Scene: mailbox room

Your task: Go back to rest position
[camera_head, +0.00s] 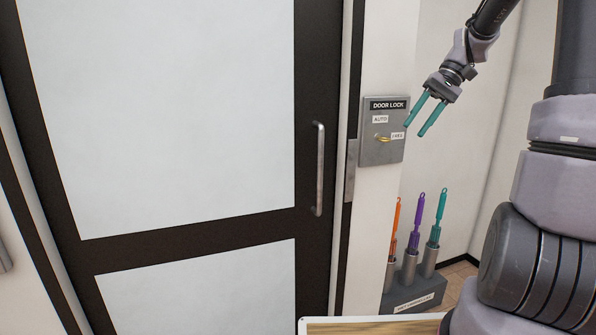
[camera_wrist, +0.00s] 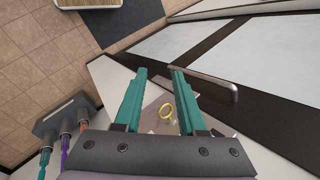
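My gripper (camera_head: 415,118) has two teal fingers, spread apart with nothing between them. In the head view it is in front of and just right of the grey door lock panel (camera_head: 370,154), apart from the yellow key (camera_head: 383,139) on it. The panel reads "DOOR LOCK", with an "AUTO" label and a second small label. In the wrist view, the key's yellow ring (camera_wrist: 166,110) shows between and beyond the open fingers (camera_wrist: 157,88).
A dark-framed door (camera_head: 310,255) with pale panels and a metal handle (camera_head: 319,168) stands left of the lock. A grey holder (camera_head: 413,294) with orange, purple and teal handled tools stands below right. A light-edged surface (camera_head: 370,327) is at the bottom.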

